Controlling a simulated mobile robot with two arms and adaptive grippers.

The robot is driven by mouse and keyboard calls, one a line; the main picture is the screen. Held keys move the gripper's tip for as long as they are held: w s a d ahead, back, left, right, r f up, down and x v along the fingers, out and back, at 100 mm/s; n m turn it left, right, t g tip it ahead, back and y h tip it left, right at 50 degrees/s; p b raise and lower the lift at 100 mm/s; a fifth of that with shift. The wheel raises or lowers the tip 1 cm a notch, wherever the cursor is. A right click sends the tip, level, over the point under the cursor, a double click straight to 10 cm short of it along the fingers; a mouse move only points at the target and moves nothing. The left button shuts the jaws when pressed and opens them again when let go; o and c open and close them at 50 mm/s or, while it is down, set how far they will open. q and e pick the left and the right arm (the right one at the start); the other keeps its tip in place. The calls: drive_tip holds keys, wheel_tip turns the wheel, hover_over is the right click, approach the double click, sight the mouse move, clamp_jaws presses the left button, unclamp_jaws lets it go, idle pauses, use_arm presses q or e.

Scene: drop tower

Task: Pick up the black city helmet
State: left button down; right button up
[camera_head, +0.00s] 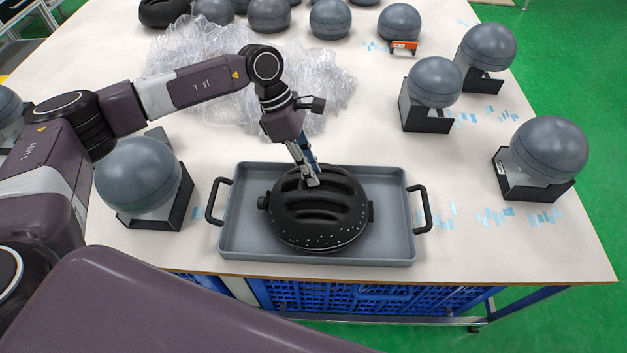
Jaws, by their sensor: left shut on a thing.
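The black city helmet (322,226) sits in a grey tray (392,246) near the front edge of the table. It is rounded, with long vents across its shell and small light dots along its front. My left gripper (310,181) reaches down from above and is shut on the helmet at its top vents. The helmet appears to rest in the tray; any gap beneath it is hidden. My right gripper is not in view.
The tray has black handles at both sides. Grey ball-shaped heads on black stands are to the left (136,176), right (549,150) and back. Clear crumpled plastic wrap (215,60) lies behind the tray. A blue crate (370,297) is under the table.

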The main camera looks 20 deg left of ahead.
use_arm(q)
wheel_tip(320, 180, up, 20)
drive_tip(key=b, duration=0.4)
idle(0.5)
